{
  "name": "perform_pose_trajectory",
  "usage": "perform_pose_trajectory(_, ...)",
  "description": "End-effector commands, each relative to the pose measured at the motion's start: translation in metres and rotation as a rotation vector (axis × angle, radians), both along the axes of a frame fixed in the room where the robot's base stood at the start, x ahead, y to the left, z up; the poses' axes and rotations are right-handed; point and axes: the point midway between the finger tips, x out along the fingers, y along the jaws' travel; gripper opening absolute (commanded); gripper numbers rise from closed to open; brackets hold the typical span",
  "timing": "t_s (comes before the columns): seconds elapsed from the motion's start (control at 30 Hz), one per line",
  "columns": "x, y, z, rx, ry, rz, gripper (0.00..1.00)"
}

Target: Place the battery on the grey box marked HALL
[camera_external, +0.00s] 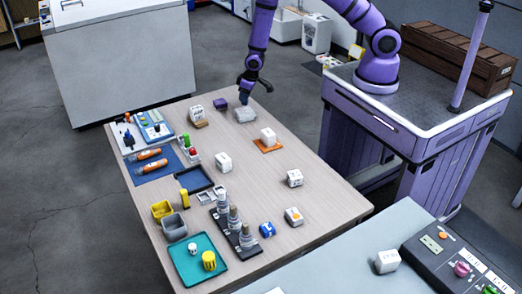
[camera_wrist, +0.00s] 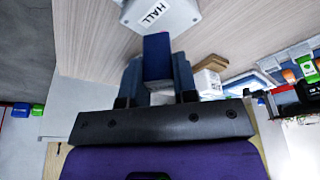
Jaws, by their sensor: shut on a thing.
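My gripper (camera_external: 254,86) is above the far end of the table, close over the grey box (camera_external: 244,114). In the wrist view, my gripper (camera_wrist: 158,72) is shut on a dark blue block, which I take to be the battery (camera_wrist: 157,55). The grey box marked HALL (camera_wrist: 172,14) lies just beyond the block's far end, partly cut off by the frame's top. I cannot tell whether the block touches the box. The held block is not clear in the external view.
Trays and tools line the table's left side. The table's right middle has free room.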

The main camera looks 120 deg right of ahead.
Motion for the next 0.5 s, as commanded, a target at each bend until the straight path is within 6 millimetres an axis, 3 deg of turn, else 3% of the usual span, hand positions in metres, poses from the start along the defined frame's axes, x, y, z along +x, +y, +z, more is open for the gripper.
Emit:
perform_pose_trajectory(0.2,-0.001,0.001,-0.028,0.003,0.003,0.000,0.04)
perform_pose_trajectory(0.5,-0.001,0.001,-0.030,0.001,0.001,0.000,0.04)
